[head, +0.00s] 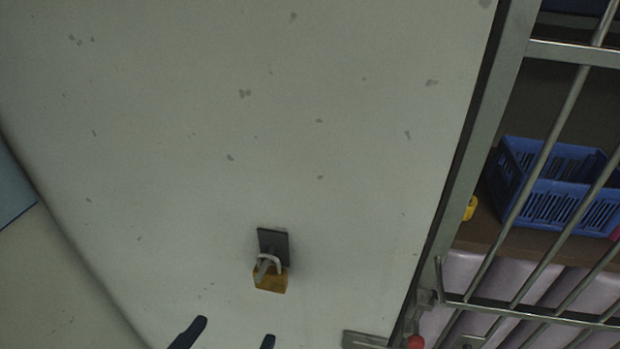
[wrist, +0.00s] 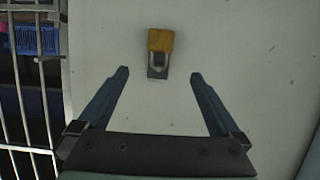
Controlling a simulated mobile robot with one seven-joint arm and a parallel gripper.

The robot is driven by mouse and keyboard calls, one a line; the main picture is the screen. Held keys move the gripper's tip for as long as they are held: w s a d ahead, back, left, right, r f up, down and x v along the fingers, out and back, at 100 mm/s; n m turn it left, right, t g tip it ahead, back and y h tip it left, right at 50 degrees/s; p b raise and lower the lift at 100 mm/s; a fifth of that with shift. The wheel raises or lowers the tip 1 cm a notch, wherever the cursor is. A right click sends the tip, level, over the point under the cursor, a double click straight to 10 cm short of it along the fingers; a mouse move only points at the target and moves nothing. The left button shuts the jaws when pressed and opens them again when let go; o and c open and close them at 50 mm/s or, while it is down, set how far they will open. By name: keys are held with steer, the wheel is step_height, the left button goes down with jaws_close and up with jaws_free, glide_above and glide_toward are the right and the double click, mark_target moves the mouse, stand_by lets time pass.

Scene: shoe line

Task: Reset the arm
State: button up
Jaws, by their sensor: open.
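My gripper (wrist: 158,76) is open and empty in the wrist view, its two dark fingers spread wide. Only its fingertips (head: 230,335) show at the bottom edge of the head view. A brass padlock (head: 270,278) with a light shackle hangs from a dark plate (head: 274,242) on a pale, speckled wall. In the wrist view the padlock (wrist: 161,41) appears beyond the fingertips, between their lines. The gripper does not appear to touch it.
A metal barred gate (head: 510,110) stands at the right in the head view. Behind it a blue basket (head: 560,186) sits on a brown shelf, with a small yellow object (head: 470,208) nearby. A red knob (head: 415,342) is at the gate's lower corner. The pale wall is otherwise bare.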

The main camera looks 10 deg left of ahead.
steer(key=w+d+r+t+y+b, duration=0.1)
steer(key=w+d+r+t+b, duration=0.15)
steer(key=w+r, duration=0.4)
steer(key=w+d+r+t+b, duration=0.2)
steer(key=w+r+t+b, duration=0.15)
steer(key=r, duration=0.65)
steer(key=s+d+r+t+b, duration=0.1)
steer(key=s+d+r+t, duration=0.1)
steer(key=d+r, duration=0.3)
steer(key=s+d+r+t, duration=0.3)
steer(key=d+r+t, duration=0.2)
steer(key=r, duration=0.7)
steer(key=shift+r+h+b, duration=0.15)
steer(key=shift+h+b, duration=0.15)
steer(key=shift+b, duration=0.05)
steer(key=shift+w, duration=0.1)
